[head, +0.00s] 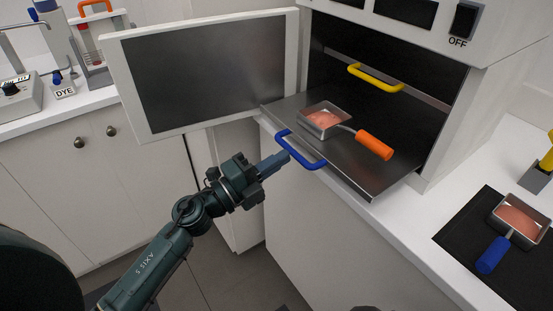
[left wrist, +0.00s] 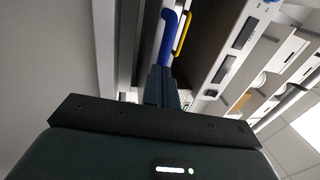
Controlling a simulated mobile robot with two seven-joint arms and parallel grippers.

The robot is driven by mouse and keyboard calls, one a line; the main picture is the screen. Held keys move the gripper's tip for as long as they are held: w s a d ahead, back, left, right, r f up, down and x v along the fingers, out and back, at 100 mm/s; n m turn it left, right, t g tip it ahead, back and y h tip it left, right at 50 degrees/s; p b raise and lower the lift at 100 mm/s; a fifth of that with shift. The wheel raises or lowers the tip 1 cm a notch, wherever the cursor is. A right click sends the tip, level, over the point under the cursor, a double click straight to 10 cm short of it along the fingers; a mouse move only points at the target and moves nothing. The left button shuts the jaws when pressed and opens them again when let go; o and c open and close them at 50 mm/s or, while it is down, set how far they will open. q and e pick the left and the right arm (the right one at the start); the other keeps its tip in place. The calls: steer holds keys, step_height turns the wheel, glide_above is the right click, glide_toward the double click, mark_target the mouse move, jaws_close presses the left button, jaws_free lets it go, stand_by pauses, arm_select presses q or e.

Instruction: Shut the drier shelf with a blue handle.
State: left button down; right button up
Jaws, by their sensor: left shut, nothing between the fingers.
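The drier shelf (head: 378,181) with a blue handle (head: 310,158) is pulled out of the drier (head: 480,60). A square metal pan (head: 318,128) with an orange handle and pinkish contents stands on it. My left gripper (head: 284,156) is shut and empty, its fingertips close to the left part of the blue handle. In the left wrist view the blue handle (left wrist: 169,38) is just beyond the fingertips (left wrist: 162,70); I cannot tell whether they touch. My right gripper is not in view.
The drier door (head: 205,75) stands open to the left. A yellow handle (head: 376,78) is on another shelf inside, above. A pan with a blue handle (head: 491,256) rests on a black mat (head: 470,238) at the right. A DYE sign (head: 64,91) stands on the left counter.

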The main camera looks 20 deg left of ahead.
mark_target(323, 140)
arm_select(q)
steer(key=x, duration=0.4)
steer(key=f+x, duration=0.1)
steer(key=x, duration=0.3)
steer(key=f+x, duration=0.1)
steer(key=x, duration=0.3)
steer(key=shift+w+d+f, duration=0.15)
steer(key=shift+w+d, duration=0.1)
steer(key=shift+w, duration=0.05)
